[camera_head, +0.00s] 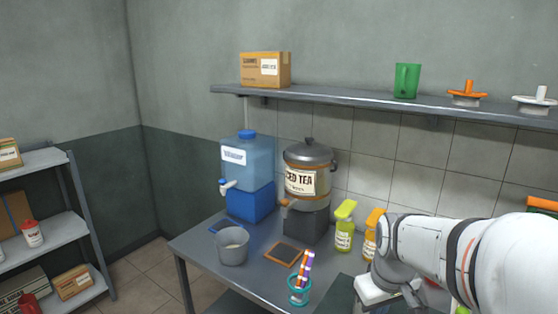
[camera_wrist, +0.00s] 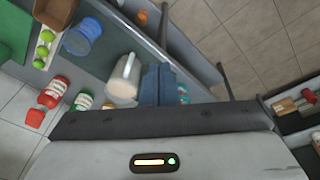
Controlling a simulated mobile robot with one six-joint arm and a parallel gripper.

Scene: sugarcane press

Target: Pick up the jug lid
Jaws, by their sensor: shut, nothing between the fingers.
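I cannot tell which lid the task means. In the wrist view, my gripper (camera_wrist: 163,78) appears as dark fingers, shut and empty. It is over the table area, beside a pale jug-like vessel (camera_wrist: 124,80); contact cannot be told. In the head view, my arm comes in from the lower right, below the shelf, and the fingertips are not clear. No lid is recognisable in the wrist view.
The table (camera_head: 205,240) holds a blue water dispenser (camera_head: 245,160), an iced tea urn (camera_head: 307,182), a grey bucket (camera_head: 233,245), a marker cup (camera_head: 299,290) and bottles (camera_head: 343,230). The shelf (camera_head: 350,98) also carries a cardboard box (camera_head: 264,70). A rack (camera_head: 55,235) stands left.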

